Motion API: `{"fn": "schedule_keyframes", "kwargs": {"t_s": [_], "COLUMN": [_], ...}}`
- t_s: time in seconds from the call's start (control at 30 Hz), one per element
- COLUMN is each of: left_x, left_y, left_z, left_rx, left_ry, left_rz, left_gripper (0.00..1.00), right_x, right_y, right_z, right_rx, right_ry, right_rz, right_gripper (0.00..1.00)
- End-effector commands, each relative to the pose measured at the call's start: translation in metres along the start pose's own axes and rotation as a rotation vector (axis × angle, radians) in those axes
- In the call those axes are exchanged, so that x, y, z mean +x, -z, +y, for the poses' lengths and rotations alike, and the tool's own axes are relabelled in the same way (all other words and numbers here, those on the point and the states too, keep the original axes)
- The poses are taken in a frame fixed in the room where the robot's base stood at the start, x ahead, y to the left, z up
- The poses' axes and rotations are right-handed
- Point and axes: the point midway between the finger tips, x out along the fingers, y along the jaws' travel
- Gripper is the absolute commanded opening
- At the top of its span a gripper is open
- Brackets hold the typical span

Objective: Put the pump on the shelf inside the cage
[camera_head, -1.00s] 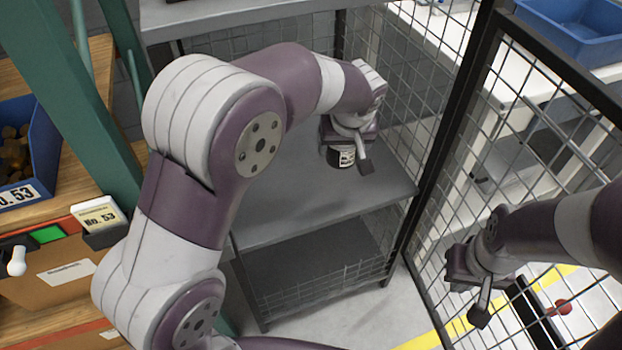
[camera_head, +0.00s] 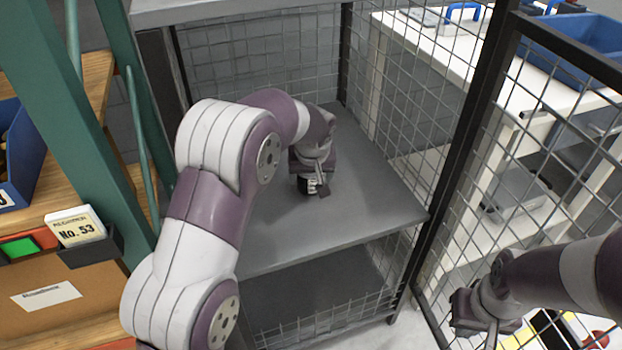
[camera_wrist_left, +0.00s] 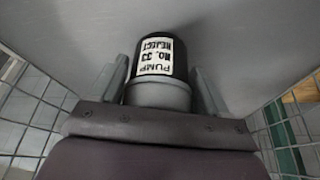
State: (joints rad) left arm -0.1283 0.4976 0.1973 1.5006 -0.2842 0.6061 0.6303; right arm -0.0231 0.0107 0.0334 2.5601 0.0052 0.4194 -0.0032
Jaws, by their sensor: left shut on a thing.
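The pump (camera_wrist_left: 160,75) is a dark cylinder with a grey lower part and a white label reading "PUMP NO. 33 REJECT" in the left wrist view. My left gripper (camera_head: 316,184) is shut on it, a finger on each side. In the head view the pump (camera_head: 306,185) shows just below the gripper, over the grey shelf (camera_head: 375,200) inside the mesh cage (camera_head: 400,110). I cannot tell whether its base touches the shelf. My right gripper (camera_head: 482,325) hangs at the lower right outside the cage; its fingers are not clear.
A dark lower shelf (camera_head: 310,290) lies under the pump's shelf. The open mesh door (camera_head: 530,150) stands at right. A green post (camera_head: 100,130) and a box marked No. 53 (camera_head: 78,228) are at left. The shelf's right part is clear.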

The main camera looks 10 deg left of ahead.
Motion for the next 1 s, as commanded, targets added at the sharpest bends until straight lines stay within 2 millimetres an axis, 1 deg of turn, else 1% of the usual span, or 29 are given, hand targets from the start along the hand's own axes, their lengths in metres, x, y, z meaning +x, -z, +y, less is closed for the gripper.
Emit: {"fn": "schedule_keyframes", "kwargs": {"t_s": [0.2, 0.33, 0.37, 0.4, 0.43, 0.6, 0.67, 0.77, 0.9, 1.0], "left_x": [0.000, 0.003, 0.003, 0.003, 0.003, 0.002, -0.001, -0.018, -0.058, -0.084], "left_y": [0.001, 0.000, -0.001, -0.001, -0.001, -0.001, 0.001, 0.002, 0.003, 0.003], "left_z": [0.001, 0.001, 0.001, 0.001, 0.001, 0.001, 0.001, 0.001, 0.001, 0.001], "left_rx": [-0.001, -0.001, -0.001, -0.001, -0.001, -0.001, -0.001, 0.000, -0.001, -0.001], "left_ry": [-0.003, -0.003, -0.002, -0.002, -0.001, -0.001, -0.002, -0.002, -0.003, -0.003], "left_rz": [0.006, 0.005, 0.003, 0.003, 0.003, 0.003, 0.003, 0.005, 0.006, 0.005], "left_gripper": [0.20, 0.20, 0.85, 0.98, 1.00, 1.00, 1.00, 1.00, 1.00, 1.00], "right_x": [0.000, 0.002, 0.002, 0.001, 0.001, 0.001, -0.001, -0.008, -0.022, -0.029], "right_y": [0.000, 0.000, 0.000, 0.000, 0.000, 0.000, 0.000, 0.001, 0.003, 0.004], "right_z": [0.000, 0.000, 0.000, 0.000, 0.000, 0.000, 0.000, 0.000, 0.000, 0.000], "right_rx": [0.000, 0.000, 0.000, 0.000, 0.000, 0.000, 0.000, 0.000, 0.000, 0.000], "right_ry": [0.000, 0.000, 0.000, 0.000, 0.000, 0.000, 0.000, 0.000, 0.000, 0.000], "right_rz": [0.000, 0.000, 0.000, 0.000, 0.000, 0.000, 0.000, 0.000, 0.000, 0.000], "right_gripper": [0.00, 0.00, 0.00, 0.00, 0.00, 0.00, 0.00, 0.00, 0.00, 0.00]}}
